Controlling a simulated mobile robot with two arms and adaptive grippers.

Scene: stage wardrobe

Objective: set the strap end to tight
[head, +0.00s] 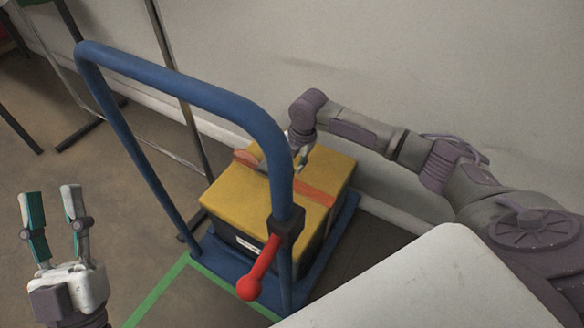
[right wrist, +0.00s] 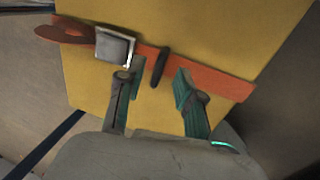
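An orange strap (head: 315,193) runs across the top of a yellow box (head: 235,200). In the right wrist view the strap (right wrist: 218,82) passes a silver square buckle (right wrist: 115,47) and a dark loop (right wrist: 160,67). The rounded strap end (right wrist: 62,34) sticks out beyond the buckle at the left; in the head view it shows at the box's far left edge (head: 245,157). My right gripper (right wrist: 156,76) is open over the box, its fingertips apart on either side of the dark loop. I cannot tell whether they touch the strap. My left gripper (head: 51,193) is open and empty, away from the box.
The box stands on a blue trolley (head: 345,220), whose tall handle (head: 190,90) rises between my left gripper and the box. A red lever (head: 259,268) hangs from the handle. A wall is close behind. A pale surface (head: 430,285) fills the lower right.

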